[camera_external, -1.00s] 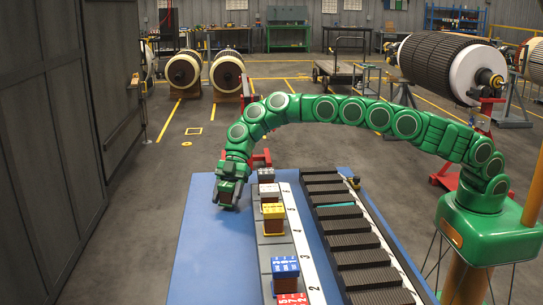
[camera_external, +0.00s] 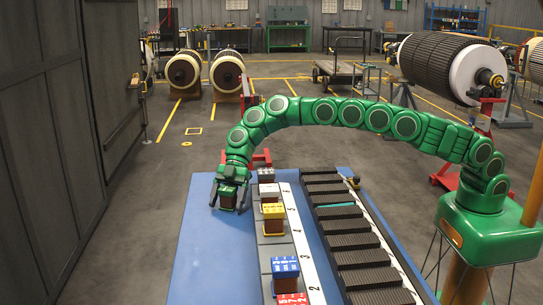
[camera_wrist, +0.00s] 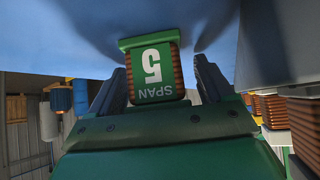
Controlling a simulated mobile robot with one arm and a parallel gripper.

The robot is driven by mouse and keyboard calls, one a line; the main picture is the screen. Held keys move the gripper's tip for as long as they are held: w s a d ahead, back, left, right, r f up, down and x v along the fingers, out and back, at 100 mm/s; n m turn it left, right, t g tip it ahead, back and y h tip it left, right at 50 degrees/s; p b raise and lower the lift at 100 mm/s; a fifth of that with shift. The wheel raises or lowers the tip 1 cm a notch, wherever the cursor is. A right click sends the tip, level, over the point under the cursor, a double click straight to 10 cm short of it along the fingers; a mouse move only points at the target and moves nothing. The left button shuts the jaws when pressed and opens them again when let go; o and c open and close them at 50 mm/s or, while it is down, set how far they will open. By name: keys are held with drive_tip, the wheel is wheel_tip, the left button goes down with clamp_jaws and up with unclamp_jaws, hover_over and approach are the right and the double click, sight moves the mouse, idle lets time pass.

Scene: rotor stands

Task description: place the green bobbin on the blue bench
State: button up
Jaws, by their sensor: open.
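The green bobbin (camera_external: 228,191) has a green top and a brown wound body. It stands on the blue bench (camera_external: 205,255), near its far left corner. In the wrist view its green label (camera_wrist: 152,72) reads "SPAN 5" upside down, against the blue bench top (camera_wrist: 80,42). My gripper (camera_external: 229,197) is open around the bobbin, one finger on each side. In the wrist view gaps show between the bobbin and both fingers (camera_wrist: 160,88). The bobbin's base is partly hidden by the fingers.
A dark ribbed rack (camera_external: 360,257) lies further right. The bench's near left is clear.

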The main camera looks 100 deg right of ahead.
drive_tip(key=v, duration=1.2)
